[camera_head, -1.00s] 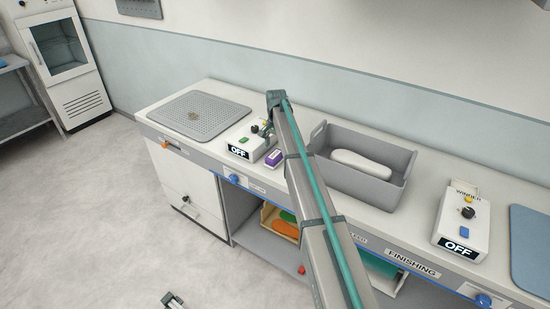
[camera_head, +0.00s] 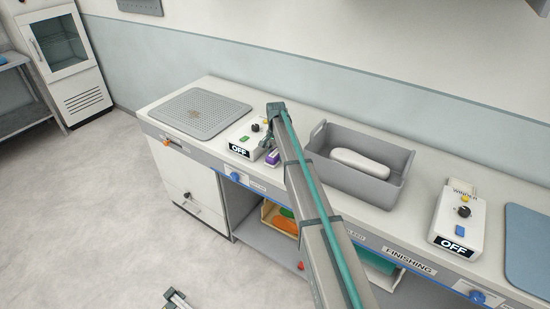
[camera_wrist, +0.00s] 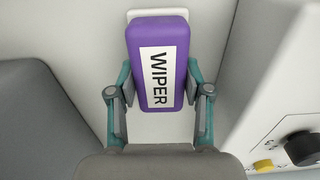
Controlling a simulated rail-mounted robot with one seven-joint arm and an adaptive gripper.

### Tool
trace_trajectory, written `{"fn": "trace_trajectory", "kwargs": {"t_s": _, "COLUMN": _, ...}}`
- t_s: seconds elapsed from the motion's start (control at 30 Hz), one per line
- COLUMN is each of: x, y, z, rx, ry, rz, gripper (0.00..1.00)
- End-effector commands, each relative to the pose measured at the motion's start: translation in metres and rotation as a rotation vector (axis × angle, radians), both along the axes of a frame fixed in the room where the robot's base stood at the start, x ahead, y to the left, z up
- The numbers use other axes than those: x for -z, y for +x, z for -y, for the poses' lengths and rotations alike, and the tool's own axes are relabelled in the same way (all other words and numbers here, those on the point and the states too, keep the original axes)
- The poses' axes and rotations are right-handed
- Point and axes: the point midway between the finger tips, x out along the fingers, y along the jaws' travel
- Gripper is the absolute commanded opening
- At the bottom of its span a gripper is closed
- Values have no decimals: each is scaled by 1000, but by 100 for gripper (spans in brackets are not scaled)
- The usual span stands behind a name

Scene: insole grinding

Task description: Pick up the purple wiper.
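The purple wiper (camera_head: 272,158) lies on the worktop beside the left control box, partly hidden by my gripper (camera_head: 268,141). In the wrist view the wiper (camera_wrist: 158,60) is a purple block with a white label reading WIPER, above a white pad-like part at its top end. My gripper (camera_wrist: 159,72) is open, with one fingertip on each side of the wiper. Narrow gaps seem to show between the fingertips and its sides. The wiper appears to rest on the surface.
The left control box (camera_head: 247,137), marked OFF, stands close to the wiper. The grey bin (camera_head: 385,190) with a white insole-like piece (camera_head: 362,162) is just to the right. A perforated grey mat (camera_head: 200,113) lies at the left. Another OFF box (camera_head: 460,218) stands farther right.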

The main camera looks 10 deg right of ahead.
Motion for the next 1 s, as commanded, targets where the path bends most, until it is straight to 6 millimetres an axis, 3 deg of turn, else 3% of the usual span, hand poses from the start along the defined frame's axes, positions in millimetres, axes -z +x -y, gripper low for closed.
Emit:
{"fn": "trace_trajectory", "kwargs": {"t_s": 0.03, "x": 0, "y": 0, "z": 0, "rx": 0, "ry": 0, "rz": 0, "gripper": 36}}
{"fn": "trace_trajectory", "kwargs": {"t_s": 0.17, "x": 0, "y": 0, "z": 0, "rx": 0, "ry": 0, "rz": 0, "gripper": 15}}
{"fn": "trace_trajectory", "kwargs": {"t_s": 0.67, "x": -9, "y": 0, "z": 0, "rx": 0, "ry": 0, "rz": 1, "gripper": 15}}
{"fn": "trace_trajectory", "kwargs": {"t_s": 0.83, "x": -28, "y": 1, "z": 0, "rx": 0, "ry": 0, "rz": 3, "gripper": 15}}
{"fn": "trace_trajectory", "kwargs": {"t_s": 1.0, "x": -64, "y": -35, "z": 0, "rx": 0, "ry": 0, "rz": 4, "gripper": 15}}
